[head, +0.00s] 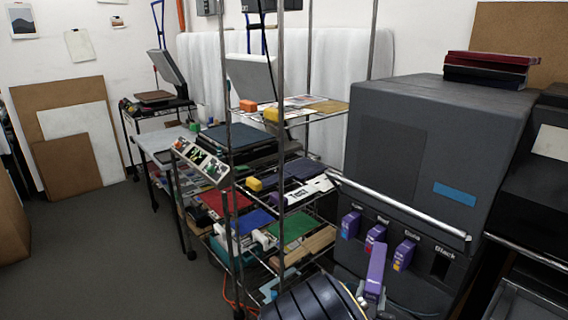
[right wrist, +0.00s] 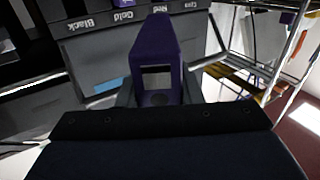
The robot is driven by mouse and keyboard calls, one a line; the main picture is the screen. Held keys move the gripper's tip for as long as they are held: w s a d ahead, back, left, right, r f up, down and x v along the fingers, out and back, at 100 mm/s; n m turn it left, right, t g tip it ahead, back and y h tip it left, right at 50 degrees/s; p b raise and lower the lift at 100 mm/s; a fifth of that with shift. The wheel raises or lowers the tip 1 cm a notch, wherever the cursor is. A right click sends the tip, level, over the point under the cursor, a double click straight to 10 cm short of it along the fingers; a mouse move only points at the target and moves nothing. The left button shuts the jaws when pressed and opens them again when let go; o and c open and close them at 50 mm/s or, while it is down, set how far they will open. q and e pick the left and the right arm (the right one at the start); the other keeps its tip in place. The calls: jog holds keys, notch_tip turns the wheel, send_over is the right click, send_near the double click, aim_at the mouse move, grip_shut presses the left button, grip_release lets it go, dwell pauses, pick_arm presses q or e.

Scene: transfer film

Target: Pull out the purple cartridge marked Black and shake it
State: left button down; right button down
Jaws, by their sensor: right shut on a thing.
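My right gripper (head: 373,290) is shut on a purple cartridge (head: 376,262), which stands nearly upright in front of the printer (head: 430,140). In the right wrist view the cartridge (right wrist: 157,50) rises between the fingers (right wrist: 157,92), its body apart from the printer face as far as I can tell. The slot marked Black (head: 443,268) looks dark and empty. Other purple cartridges sit in the slots to its left: one with a blue label (head: 350,224), one with a red label (head: 376,238) and one with an orange label (head: 404,254). My left gripper is out of view.
A metal bar (head: 400,208) runs across the printer front above the slots. A wire shelf rack (head: 282,190) with colored boards and boxes stands close on the left. Another dark machine (head: 540,170) stands at the right. Open floor (head: 90,250) lies at the far left.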

aim_at(374, 279)
jog(key=shift+w+d+r+n+y, duration=0.1)
jog(key=shift+w+r+n+y, duration=0.2)
jog(key=shift+r+y, duration=0.2)
jog(key=shift+y, duration=0.5)
notch_tip(374, 279, up, 6)
jog(key=shift+w+r, duration=0.1)
jog(key=shift+r, duration=0.15)
jog(key=shift+n, duration=0.3)
jog(key=f, duration=0.6)
jog(key=shift+w+a, duration=0.2)
jog(key=shift+w, duration=0.05)
jog(key=r, duration=0.6)
jog(key=shift+s+d, duration=0.15)
jog(key=shift+s, duration=0.2)
jog(key=f, duration=0.6)
jog(key=shift+w, duration=0.4)
jog(key=shift+t, duration=0.3)
jog(key=r, duration=0.6)
jog(key=shift+s, duration=0.4)
jog(key=f, duration=0.6)
jog(key=shift+w+f, duration=0.35)
jog(key=shift+f, duration=0.05)
jog(key=shift+s+r, duration=0.3)
jog(key=shift+s, duration=0.05)
jog(key=shift+w+f, duration=0.1)
jog(key=shift+w, duration=0.05)
